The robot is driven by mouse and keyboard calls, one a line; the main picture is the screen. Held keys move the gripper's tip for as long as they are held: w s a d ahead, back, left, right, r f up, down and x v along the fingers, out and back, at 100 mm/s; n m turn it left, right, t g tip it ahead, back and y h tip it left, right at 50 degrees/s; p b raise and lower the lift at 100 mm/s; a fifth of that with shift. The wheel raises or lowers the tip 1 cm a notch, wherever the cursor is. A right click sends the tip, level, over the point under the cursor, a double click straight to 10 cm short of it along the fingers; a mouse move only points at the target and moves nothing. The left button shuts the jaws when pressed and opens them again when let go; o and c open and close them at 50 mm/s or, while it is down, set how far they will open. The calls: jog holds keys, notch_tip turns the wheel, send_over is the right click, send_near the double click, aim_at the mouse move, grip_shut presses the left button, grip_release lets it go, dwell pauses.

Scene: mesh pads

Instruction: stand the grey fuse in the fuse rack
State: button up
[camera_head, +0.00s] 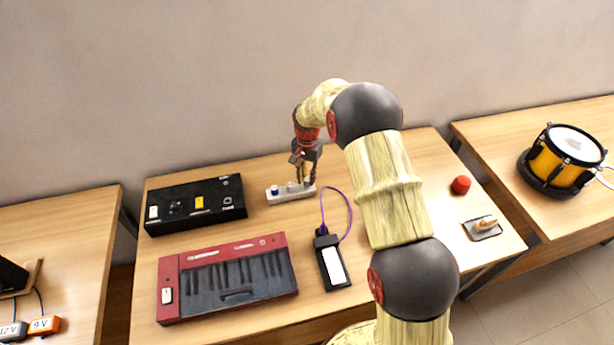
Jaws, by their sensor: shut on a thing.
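The fuse rack (284,198) is a small pale block at the back middle of the table. A blue-topped fuse (275,190) stands at its left end and a small pale piece (290,187) is near its middle. My gripper (306,181) points down over the right end of the rack. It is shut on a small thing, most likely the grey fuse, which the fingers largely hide. I cannot tell whether the held thing is in a hole of the rack or just above it.
A black box (195,204) stands left of the rack and a red keyboard (226,277) in front. A black adapter (332,262) with a purple cable lies in front of the rack. A red cylinder (461,185) and a small grey plate (482,229) are at the right.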

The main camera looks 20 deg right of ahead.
aim_at(307, 179)
jog(key=shift+f, duration=0.5)
jog(key=o, duration=1)
notch_tip(307, 179, up, 12)
dwell(0.6)
